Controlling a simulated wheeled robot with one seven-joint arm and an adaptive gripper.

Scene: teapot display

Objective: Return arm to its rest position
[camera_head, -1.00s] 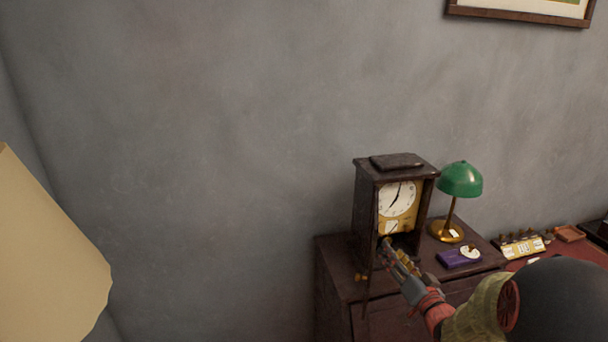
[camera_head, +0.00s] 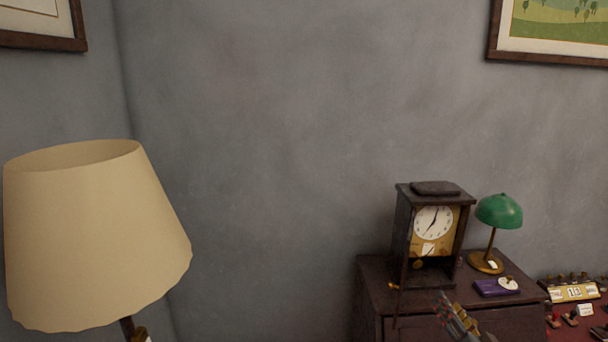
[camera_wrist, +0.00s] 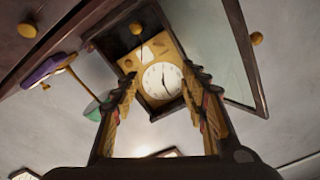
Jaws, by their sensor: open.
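My gripper (camera_head: 455,315) is at the bottom of the head view, in front of the dark wooden cabinet (camera_head: 372,285) and below the clock. In the wrist view my gripper (camera_wrist: 163,95) has its two fingers spread apart with nothing between them. The clock (camera_head: 432,222) stands upright on the cabinet, with a white dial and a brass-coloured face. Its dial shows beyond the fingertips in the wrist view (camera_wrist: 162,80), with a glazed door panel (camera_wrist: 215,45) swung out beside it. My gripper is apart from the clock. Most of my arm is out of the head view.
A green desk lamp (camera_head: 499,211) and a purple box (camera_head: 492,288) stand right of the clock. A red surface with small items and a calendar block (camera_head: 573,292) lies farther right. A large cream lampshade (camera_head: 90,235) fills the left. Bare wall lies between.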

